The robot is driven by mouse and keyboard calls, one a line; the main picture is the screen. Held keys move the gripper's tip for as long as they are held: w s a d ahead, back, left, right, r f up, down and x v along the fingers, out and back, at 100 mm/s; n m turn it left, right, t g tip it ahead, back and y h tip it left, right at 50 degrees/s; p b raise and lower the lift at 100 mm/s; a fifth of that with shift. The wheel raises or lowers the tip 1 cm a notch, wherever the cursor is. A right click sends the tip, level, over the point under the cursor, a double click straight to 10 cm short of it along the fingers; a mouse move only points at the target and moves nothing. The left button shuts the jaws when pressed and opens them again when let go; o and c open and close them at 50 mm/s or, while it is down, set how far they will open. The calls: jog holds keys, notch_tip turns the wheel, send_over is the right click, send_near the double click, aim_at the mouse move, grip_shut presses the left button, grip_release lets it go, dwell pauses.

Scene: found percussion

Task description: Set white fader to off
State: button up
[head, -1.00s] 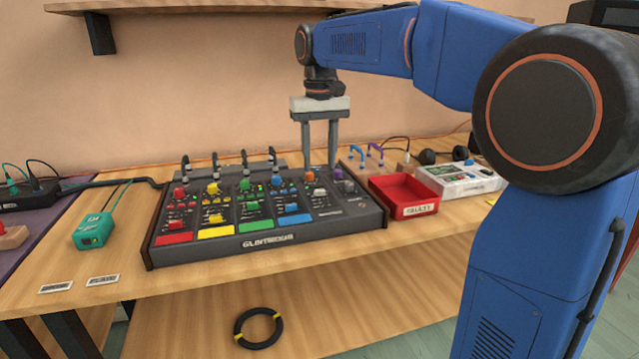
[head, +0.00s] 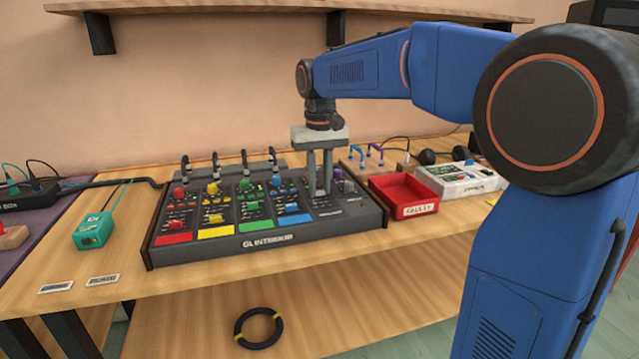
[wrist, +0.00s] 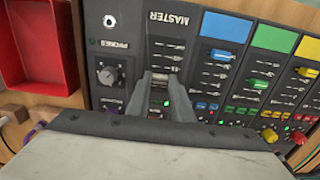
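The mixer (head: 268,243) lies on the bench, with red, yellow, green and blue channels and a dark MASTER strip at its right end. The white fader (wrist: 160,78) is in the MASTER strip, seen in the wrist view between my fingertips, away from the MASTER label. My gripper (head: 320,193) points straight down onto that strip. In the wrist view my gripper (wrist: 160,84) has its two fingers close on either side of the fader cap and appears shut on it.
A red tray (head: 403,194) stands right of the mixer, with a white device (head: 462,180) beyond it. A teal box (head: 93,231) is at the left.

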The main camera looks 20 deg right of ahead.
aim_at(326, 207)
jog(key=shift+s, duration=2.85)
grip_shut()
jog(key=o, duration=1)
grip_release()
jog(key=shift+s, duration=0.1)
notch_tip(326, 207, up, 17)
jog(key=shift+r, duration=0.2)
jog(key=s+d+f+t, duration=0.1)
jog(key=s+d+f, duration=0.1)
jog(key=s+f, duration=0.6)
jog(key=s+d+f+t, duration=0.2)
jog(key=s+f, duration=0.6)
jog(key=f, duration=0.4)
jog(key=s+d+f+t, duration=0.1)
jog(key=s+d+f, duration=0.2)
jog(key=s+f, duration=0.6)
jog(key=shift+f+t, duration=0.4)
jog(key=shift+f, duration=0.25)
